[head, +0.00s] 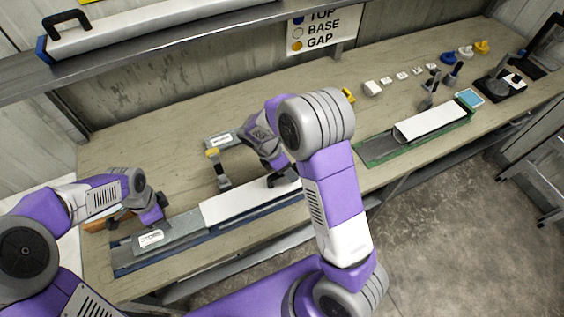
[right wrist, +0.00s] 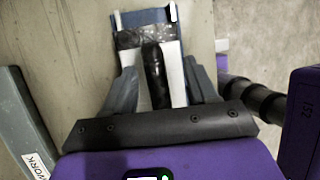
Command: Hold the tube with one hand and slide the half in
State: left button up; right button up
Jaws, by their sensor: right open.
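A grey tube (head: 180,232) with a white label lies in a blue tray (head: 128,268) at the front left of the bench. A long white half (head: 240,203) lies in line with it, its left end at the tube's right end; I cannot tell how far they overlap. My left gripper (head: 142,216) is just behind the tube's left end; whether its fingers touch is unclear. My right gripper (head: 283,177) is over the white half's right part. In the right wrist view its fingers (right wrist: 163,88) stand apart on both sides of a dark bar and the white half (right wrist: 175,65).
A grey piece labelled WORK (right wrist: 25,125) lies behind the tray, beside a yellow-topped tool (head: 218,168). A green tray (head: 375,150) holding another white half (head: 430,120) is at right. Small parts line the back right. A shelf (head: 150,45) overhangs the back left.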

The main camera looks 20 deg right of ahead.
jog(key=shift+x, duration=1.05)
grip_shut()
dwell(0.4)
